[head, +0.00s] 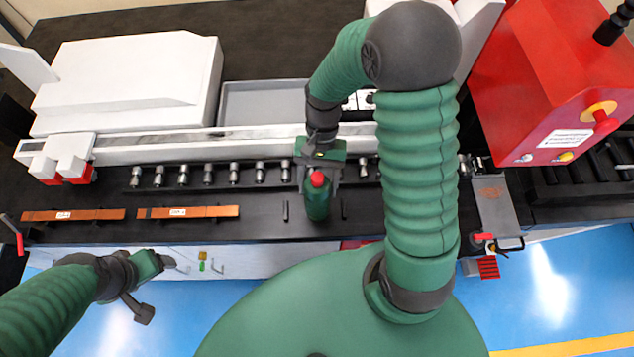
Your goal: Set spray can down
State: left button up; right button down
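A green spray can (317,202) with a red cap stands upright at the front part of the dark machine bed (262,230), below centre in the head view. It looks to be on or just above the bed; I cannot tell if its base touches. My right gripper (322,172) reaches down right behind and over the can's top. Its fingers are mostly hidden, so whether they close on the can is unclear. My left gripper (172,264) is low on the left, in front of the bed's edge, away from the can. Its fingers look apart and empty.
Two copper bars (188,212) lie on the bed at left. A row of metal rollers (208,174) runs behind them. A white machine housing (130,80) stands at back left, a red control box (550,75) at right. A grey plate (495,205) sits at the right.

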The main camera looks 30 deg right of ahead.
jog(key=shift+w+f, duration=0.3)
jog(key=shift+f, duration=0.3)
jog(key=c, duration=0.7)
grip_release()
jog(key=shift+a, duration=0.15)
jog(key=shift+o, duration=1.2)
jog(key=shift+s+a+r, duration=0.1)
jog(key=shift+a, duration=0.1)
jog(key=shift+a+r, duration=0.1)
jog(key=shift+a, duration=0.1)
pick_arm(q)
jog(key=shift+w+a+f+b, duration=0.1)
jog(key=shift+a+f+b, duration=0.05)
jog(key=shift+f+b, duration=0.45)
jog(key=shift+w+a+f+b, duration=0.1)
jog(key=shift+a+f+b, duration=0.05)
jog(key=shift+f+b, duration=0.4)
pick_arm(e)
jog(key=v, duration=1.2)
jog(key=shift+d, duration=0.15)
